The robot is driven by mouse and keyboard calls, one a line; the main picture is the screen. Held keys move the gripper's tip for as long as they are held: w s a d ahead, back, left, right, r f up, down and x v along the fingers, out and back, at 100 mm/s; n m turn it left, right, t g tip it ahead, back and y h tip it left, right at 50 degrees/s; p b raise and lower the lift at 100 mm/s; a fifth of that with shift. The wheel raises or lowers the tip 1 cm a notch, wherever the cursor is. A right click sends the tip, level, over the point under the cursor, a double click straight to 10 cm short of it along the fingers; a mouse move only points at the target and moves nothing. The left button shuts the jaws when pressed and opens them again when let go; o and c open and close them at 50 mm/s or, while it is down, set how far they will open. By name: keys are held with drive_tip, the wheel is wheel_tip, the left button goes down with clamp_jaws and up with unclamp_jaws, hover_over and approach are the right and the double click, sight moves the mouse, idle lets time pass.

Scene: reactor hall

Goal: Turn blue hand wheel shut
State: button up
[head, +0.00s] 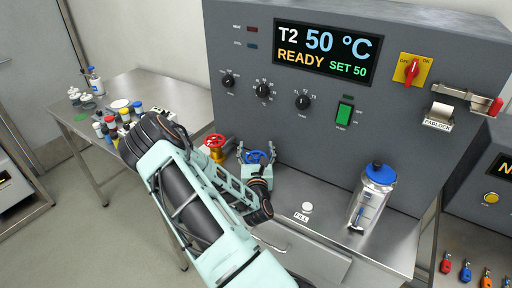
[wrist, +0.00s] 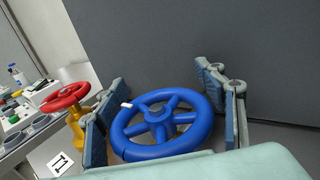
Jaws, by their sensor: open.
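The blue hand wheel (wrist: 160,121) has several spokes and a small white mark on its rim at the upper left. In the wrist view my open gripper (wrist: 165,108) has one finger on each side of the wheel, with the fingers close to the rim; I cannot tell whether either touches it. In the head view the blue wheel (head: 257,157) shows just beyond my gripper (head: 257,160), partly hidden by it.
A red hand wheel (wrist: 66,97) on a yellow valve stands left of my gripper. The grey panel (head: 290,130) rises behind the wheels. A blue-lidded jar (head: 371,195) stands on the steel ledge to the right. A side table (head: 150,88) holds bottles at the left.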

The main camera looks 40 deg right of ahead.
drive_tip(key=shift+w, duration=0.1)
drive_tip(key=shift+d, duration=0.1)
drive_tip(key=c, duration=1.1)
drive_tip(key=shift+f, duration=0.15)
drive_tip(key=shift+c, duration=0.8)
